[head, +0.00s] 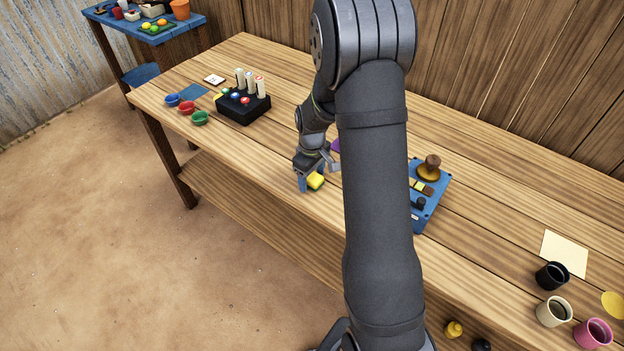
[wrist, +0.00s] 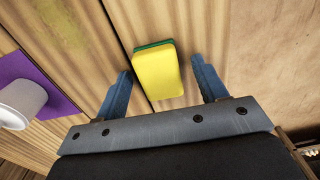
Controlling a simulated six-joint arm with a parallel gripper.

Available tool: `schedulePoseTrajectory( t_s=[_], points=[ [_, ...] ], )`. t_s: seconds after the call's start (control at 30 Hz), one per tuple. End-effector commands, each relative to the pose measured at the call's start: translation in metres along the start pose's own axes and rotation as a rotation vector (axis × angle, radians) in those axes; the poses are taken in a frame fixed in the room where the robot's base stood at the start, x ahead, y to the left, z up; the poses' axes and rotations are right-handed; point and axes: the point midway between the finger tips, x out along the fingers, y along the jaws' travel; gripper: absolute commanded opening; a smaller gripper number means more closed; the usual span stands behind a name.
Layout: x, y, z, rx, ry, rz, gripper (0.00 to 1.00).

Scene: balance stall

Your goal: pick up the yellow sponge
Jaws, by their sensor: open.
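The yellow sponge (head: 316,181) lies on the wooden table near its front edge. In the wrist view the sponge (wrist: 157,74) is a yellow block with a green layer showing at its far edge. My gripper (head: 312,177) is at the sponge, low over the table. In the wrist view the two blue fingers of my gripper (wrist: 163,82) are open, one on each side of the sponge, with a gap on both sides. The sponge's near part lies between the fingers and its far end reaches past them. I cannot tell the exact height of the fingertips.
A purple mat (wrist: 38,82) with a white cylinder (wrist: 20,103) on it lies left of the sponge in the wrist view. A blue board (head: 430,196) with a brown knob is to the right. A black block (head: 243,107) with white pegs and several small bowls stand at the left.

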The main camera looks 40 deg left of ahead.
Motion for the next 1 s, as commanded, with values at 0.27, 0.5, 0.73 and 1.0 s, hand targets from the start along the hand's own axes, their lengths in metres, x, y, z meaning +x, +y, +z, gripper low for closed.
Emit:
schedulePoseTrajectory(
  t_s=[0.27, 0.5, 0.73, 1.0],
  points=[
    [-0.001, 0.000, 0.000, 0.000, 0.000, 0.000, 0.30],
    [-0.001, 0.000, 0.000, 0.000, 0.000, 0.000, 0.18],
    [-0.007, 0.000, 0.000, 0.000, 0.002, 0.001, 0.18],
    [-0.046, 0.001, 0.002, 0.001, 0.004, 0.003, 0.18]
  ],
)
